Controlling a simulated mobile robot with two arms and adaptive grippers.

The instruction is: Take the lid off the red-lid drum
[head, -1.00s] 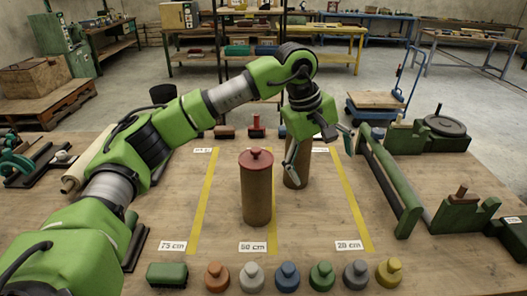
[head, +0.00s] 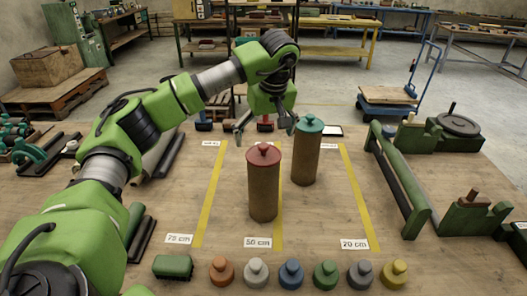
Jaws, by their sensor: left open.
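The red-lid drum (head: 263,190) is a brown cylinder standing upright on the table between two yellow lines. Its red lid (head: 263,154), with a small knob on top, is on it. My left gripper (head: 265,130) is open and empty, with its fingers spread above or just behind the red lid; I cannot tell the exact gap. A second brown drum (head: 305,160) with a teal lid (head: 310,125) stands behind and to the right, close to the gripper's right finger. My right gripper is not in view.
Several coloured knobbed pieces, such as the orange one (head: 222,271), line the front edge beside a green block (head: 173,267). A green rail frame (head: 400,185) stands at right. Bare tabletop lies left and right of the drums.

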